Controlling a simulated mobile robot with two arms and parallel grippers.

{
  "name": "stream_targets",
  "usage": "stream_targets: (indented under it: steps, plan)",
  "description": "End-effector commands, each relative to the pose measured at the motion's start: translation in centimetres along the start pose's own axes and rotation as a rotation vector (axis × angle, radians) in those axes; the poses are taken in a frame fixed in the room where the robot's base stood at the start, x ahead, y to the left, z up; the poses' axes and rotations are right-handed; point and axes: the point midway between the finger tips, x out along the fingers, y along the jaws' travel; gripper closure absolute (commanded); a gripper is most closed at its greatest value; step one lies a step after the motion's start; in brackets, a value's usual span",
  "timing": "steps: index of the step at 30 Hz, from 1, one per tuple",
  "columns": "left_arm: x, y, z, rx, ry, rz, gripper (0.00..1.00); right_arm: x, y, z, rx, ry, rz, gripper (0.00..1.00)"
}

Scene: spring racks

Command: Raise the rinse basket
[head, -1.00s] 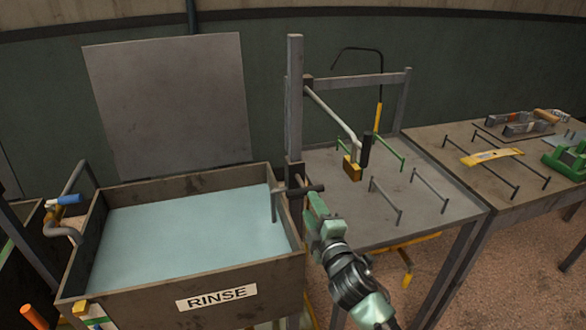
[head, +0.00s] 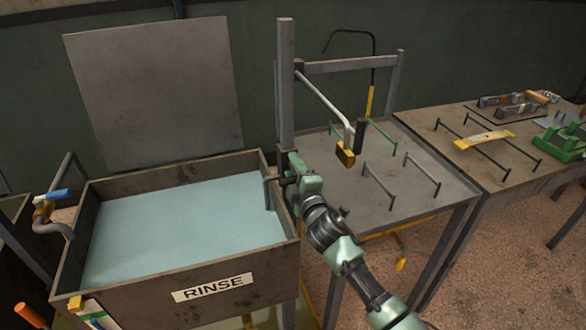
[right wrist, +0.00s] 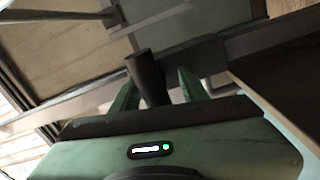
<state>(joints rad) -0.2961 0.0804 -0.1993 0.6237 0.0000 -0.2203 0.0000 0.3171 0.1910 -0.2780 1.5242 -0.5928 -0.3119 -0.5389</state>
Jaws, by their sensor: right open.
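The rinse tank (head: 180,302) is a brown open box of pale blue liquid with a RINSE label, at the left of the head view. I cannot make out a basket in it; anything under the liquid is hidden. A grey bent rod (head: 268,192) goes down into the liquid at its right wall. My right gripper (head: 290,172) is at the tank's right rim by the grey post. In the right wrist view, its green fingers (right wrist: 157,82) are open, with a dark cylindrical grip (right wrist: 146,68) between them. My left gripper is out of view.
A grey post (head: 286,90) stands behind my right gripper. A white lever (head: 322,97) with a brass block (head: 345,154) hangs over the grey table (head: 390,205). A pipe with a blue-handled tap (head: 52,195) is left of the tank.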

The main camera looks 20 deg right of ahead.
Motion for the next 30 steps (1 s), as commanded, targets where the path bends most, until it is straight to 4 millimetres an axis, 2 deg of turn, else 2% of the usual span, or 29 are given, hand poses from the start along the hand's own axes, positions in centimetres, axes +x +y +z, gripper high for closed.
stream_targets:
  steps: [5, 6, 10, 11, 30]
  plan:
    - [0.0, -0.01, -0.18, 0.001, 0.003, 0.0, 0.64, 0.01, -0.03, 0.01, 0.0, 0.0, 0.0, 0.56]
    - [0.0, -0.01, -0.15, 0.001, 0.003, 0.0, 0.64, 0.01, -0.04, 0.01, 0.001, 0.0, 0.0, 0.58]
    - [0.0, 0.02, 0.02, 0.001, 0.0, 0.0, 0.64, 0.0, -0.04, 0.01, 0.001, 0.0, -0.001, 0.94]
    - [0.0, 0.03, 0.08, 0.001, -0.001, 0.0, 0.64, 0.0, -0.04, 0.01, 0.001, 0.0, -0.001, 1.0]
    - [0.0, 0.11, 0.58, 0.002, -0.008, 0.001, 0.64, -0.02, -0.07, 0.0, 0.005, 0.0, -0.001, 1.0]
